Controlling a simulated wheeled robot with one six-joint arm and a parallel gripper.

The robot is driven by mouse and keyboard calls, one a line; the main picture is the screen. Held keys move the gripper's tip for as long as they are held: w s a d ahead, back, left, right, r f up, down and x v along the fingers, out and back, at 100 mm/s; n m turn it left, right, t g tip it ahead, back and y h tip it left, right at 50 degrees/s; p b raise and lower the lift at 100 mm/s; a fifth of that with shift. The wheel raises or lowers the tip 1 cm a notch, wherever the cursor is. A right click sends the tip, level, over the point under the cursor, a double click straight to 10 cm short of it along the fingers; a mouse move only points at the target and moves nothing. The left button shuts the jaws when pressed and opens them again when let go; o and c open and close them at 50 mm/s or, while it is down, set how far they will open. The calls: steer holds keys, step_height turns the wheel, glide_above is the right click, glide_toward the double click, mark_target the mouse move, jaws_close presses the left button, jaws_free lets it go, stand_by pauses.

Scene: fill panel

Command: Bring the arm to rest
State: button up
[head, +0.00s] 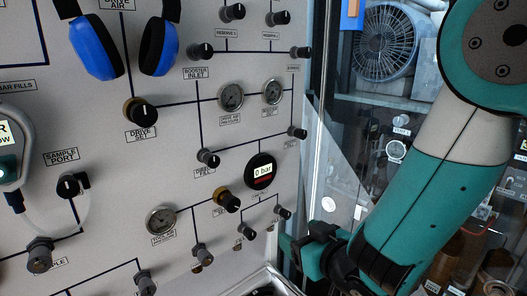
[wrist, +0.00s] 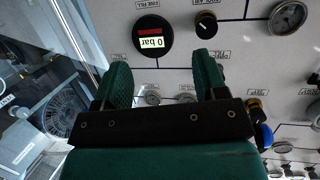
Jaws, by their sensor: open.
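My gripper (wrist: 163,66) is open and empty in the wrist view, its two green fingers spread apart and pointing at the panel. In the head view my gripper (head: 288,246) is at the lower right edge of the panel (head: 225,140), near the small knobs. My green and grey arm reaches down to it from the upper right. A round digital gauge reading 0 bar (head: 262,171) sits above the gripper. The gauge also shows between and beyond the fingers in the wrist view (wrist: 152,36). I cannot tell whether a fingertip touches the panel.
Blue ear defenders (head: 95,46) hang at the panel's upper left. A white hose (head: 52,215) loops by the sample port knob (head: 70,186). Several knobs and gauges stick out from the panel. A fan (head: 386,42) and other equipment show to its right.

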steer(key=s+d+m+g+h+b, duration=0.1)
steer(key=d+g, duration=0.1)
steer(key=s+d+m+g+h, duration=0.1)
steer(key=s+d+g, duration=0.1)
steer(key=shift+s+d+r+b, duration=0.1)
steer(key=shift+s+b, duration=0.1)
steer(key=shift+b, duration=0.15)
steer(key=s+d+r+n+g, duration=0.1)
steer(key=s+g, duration=0.2)
steer(key=s, duration=0.3)
steer(key=s+d+r+g+b, duration=0.1)
steer(key=s+d+g, duration=0.1)
steer(key=s, duration=0.4)
steer(key=s+d+r+n+g+h+b, duration=0.1)
steer(key=s+r+g, duration=0.1)
steer(key=s+g, duration=0.2)
steer(key=shift+s+d+n, duration=0.15)
steer(key=shift+s+d, duration=0.05)
steer(key=shift+s, duration=0.5)
steer(key=shift+s+d+n, duration=0.15)
steer(key=shift+s, duration=0.5)
steer(key=shift+c, duration=0.3)
